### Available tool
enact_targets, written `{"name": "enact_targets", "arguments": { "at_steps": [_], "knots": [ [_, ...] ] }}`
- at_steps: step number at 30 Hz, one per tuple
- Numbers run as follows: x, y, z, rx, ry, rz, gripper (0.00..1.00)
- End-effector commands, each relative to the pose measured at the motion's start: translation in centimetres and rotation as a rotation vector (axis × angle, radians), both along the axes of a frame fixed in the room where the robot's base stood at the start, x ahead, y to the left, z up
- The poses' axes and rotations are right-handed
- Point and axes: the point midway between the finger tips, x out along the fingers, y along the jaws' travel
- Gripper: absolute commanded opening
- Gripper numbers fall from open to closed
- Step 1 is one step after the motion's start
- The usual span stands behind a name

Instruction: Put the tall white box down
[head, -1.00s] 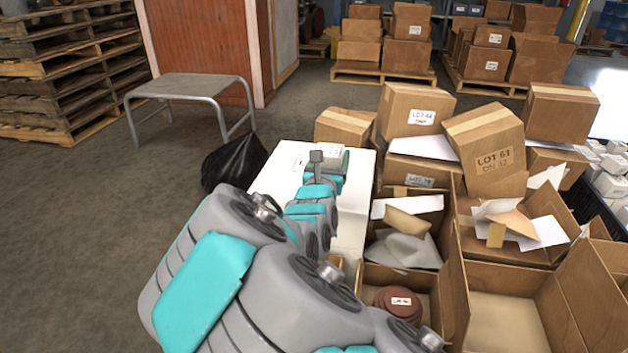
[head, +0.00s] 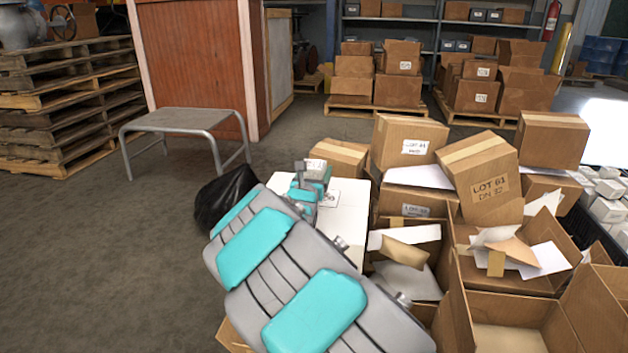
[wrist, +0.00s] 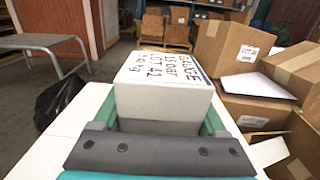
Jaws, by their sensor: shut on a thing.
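My gripper (wrist: 158,122) is shut on a white box (wrist: 165,98) with black print on its top, including the word GAUGE. Its jaws grip the box's two sides in the wrist view. In the head view the held box (head: 320,170) shows small beyond my gripper (head: 308,188), partly hidden by my arm. The box is over a larger white flat-topped surface (head: 345,225), which also shows in the wrist view (wrist: 70,125). I cannot tell whether the box's underside touches it.
Brown cartons (head: 410,145) stand close on the right, with open boxes (head: 500,310) of paper in front. A black bag (head: 222,200) and a grey metal table (head: 180,120) are on the left. The floor (head: 90,260) at the left is clear.

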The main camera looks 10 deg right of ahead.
Motion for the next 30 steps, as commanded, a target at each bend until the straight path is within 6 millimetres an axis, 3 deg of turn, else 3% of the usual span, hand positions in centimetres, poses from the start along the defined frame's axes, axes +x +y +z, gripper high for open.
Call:
{"name": "enact_targets", "arguments": {
  "at_steps": [9, 15, 28, 29, 30],
  "knots": [
    [2.1, -0.1, 0.0, 0.001, -0.004, -0.001, 0.00],
    [2.0, 0.1, -3.2, 0.002, 0.000, 0.001, 0.00],
    [2.0, 0.1, -3.8, -0.002, -0.005, 0.001, 0.00],
    [2.0, 0.1, -3.8, -0.002, -0.005, 0.001, 0.76],
    [2.0, 0.1, -3.8, -0.001, -0.004, 0.001, 0.80]
  ]
}}
